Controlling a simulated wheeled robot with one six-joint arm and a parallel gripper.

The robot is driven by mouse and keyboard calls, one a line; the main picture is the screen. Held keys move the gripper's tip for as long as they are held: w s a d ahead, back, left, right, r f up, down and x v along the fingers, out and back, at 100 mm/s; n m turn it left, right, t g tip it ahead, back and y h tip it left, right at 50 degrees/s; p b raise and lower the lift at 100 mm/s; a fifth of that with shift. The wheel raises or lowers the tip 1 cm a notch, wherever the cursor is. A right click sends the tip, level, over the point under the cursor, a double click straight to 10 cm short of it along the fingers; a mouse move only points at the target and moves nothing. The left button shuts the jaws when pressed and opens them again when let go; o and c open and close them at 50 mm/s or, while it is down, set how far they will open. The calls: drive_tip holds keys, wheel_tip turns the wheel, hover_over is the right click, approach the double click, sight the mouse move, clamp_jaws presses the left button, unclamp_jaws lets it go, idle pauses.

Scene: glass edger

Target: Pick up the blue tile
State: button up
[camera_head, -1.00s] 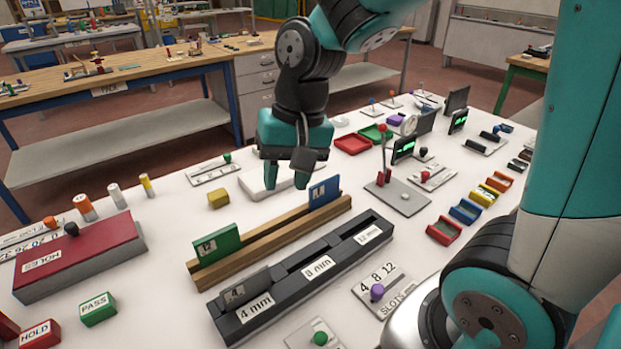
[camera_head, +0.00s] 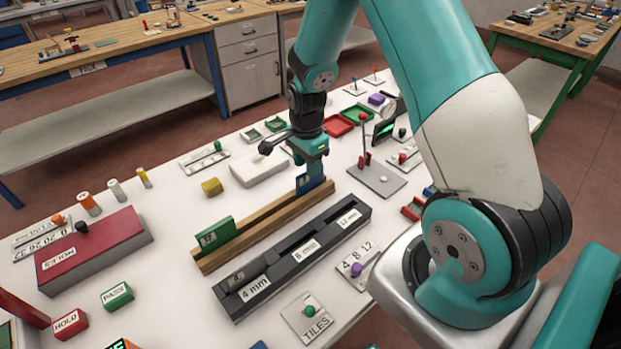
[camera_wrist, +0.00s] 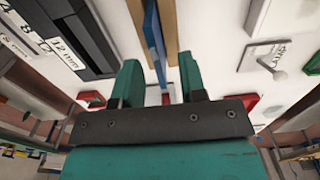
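The blue tile (camera_head: 308,186) stands upright in a slot near the far right end of the wooden rack (camera_head: 262,230). My gripper (camera_head: 314,172) points down right over it and hides its upper part in the head view. In the wrist view, the blue tile (camera_wrist: 154,40) appears edge-on between the two fingers of my gripper (camera_wrist: 159,72). The fingers are spread, with a visible gap on each side of the tile. A green tile (camera_head: 214,236) stands at the near left end of the same rack.
A dark slotted block (camera_head: 310,249) with 4, 8 and 12 mm labels lies beside the rack. A white pad (camera_head: 260,172) lies behind it. A lever stand (camera_head: 376,181) is at the right.

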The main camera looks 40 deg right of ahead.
sight(310, 180)
drive_tip(key=shift+s+d+f+p, duration=0.15)
drive_tip(key=shift+f+p, duration=0.45)
drive_tip(key=shift+f, duration=0.95)
drive_tip(key=shift+s+d+f+p, duration=0.15)
drive_tip(key=shift+f+p, duration=0.4)
drive_tip(key=shift+f, duration=1)
drive_tip(key=shift+w, duration=0.15)
clamp_jaws()
